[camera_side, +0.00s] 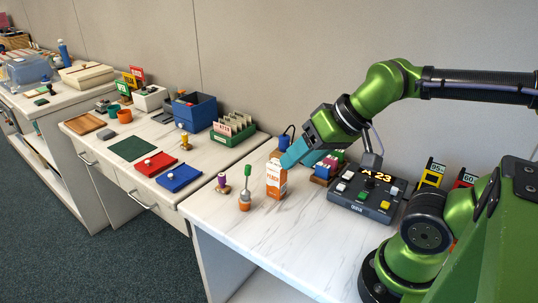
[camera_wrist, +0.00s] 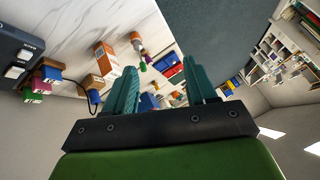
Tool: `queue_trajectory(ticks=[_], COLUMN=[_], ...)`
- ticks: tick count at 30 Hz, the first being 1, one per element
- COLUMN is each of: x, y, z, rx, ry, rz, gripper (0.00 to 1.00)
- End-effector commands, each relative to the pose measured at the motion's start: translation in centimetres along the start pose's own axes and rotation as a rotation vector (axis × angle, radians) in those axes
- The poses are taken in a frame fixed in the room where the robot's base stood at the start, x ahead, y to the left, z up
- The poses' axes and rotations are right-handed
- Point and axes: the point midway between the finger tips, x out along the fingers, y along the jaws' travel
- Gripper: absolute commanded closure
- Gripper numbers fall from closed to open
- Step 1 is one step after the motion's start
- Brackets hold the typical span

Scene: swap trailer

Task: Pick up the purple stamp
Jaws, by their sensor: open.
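The purple stamp (camera_side: 222,182) stands upright near the front edge of the white worktops in the side view, left of the green-handled tool (camera_side: 246,185). It is small, with a purple knob on top. My gripper (camera_side: 292,156) is up and to the right of it, above and behind the orange-and-white carton (camera_side: 276,180), well apart from the stamp. In the wrist view my gripper's teal fingers (camera_wrist: 164,75) are spread apart with nothing held between them.
The carton and green-handled tool stand between my gripper and the stamp. A dark button console (camera_side: 364,196) is on the right. Red (camera_side: 154,164) and blue (camera_side: 179,178) pads, a yellow-topped stamp (camera_side: 185,141) and a blue bin (camera_side: 195,111) are on the left desk.

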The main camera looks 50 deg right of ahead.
Motion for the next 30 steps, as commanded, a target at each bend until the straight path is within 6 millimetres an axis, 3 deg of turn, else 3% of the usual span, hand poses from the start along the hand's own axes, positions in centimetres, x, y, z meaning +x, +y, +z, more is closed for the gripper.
queue_trajectory(ticks=[8,13,20,30], x=[0.2,2.2,6.1,15.5], y=[0.1,0.3,-0.6,-0.2], z=[0.1,-0.6,-7.0,-16.4], rx=[0.001,0.017,-0.035,-0.268], ry=[-0.007,-0.084,-0.219,-0.444], rz=[0.003,0.040,0.117,0.213], gripper=[0.44,0.44,0.44,0.44])
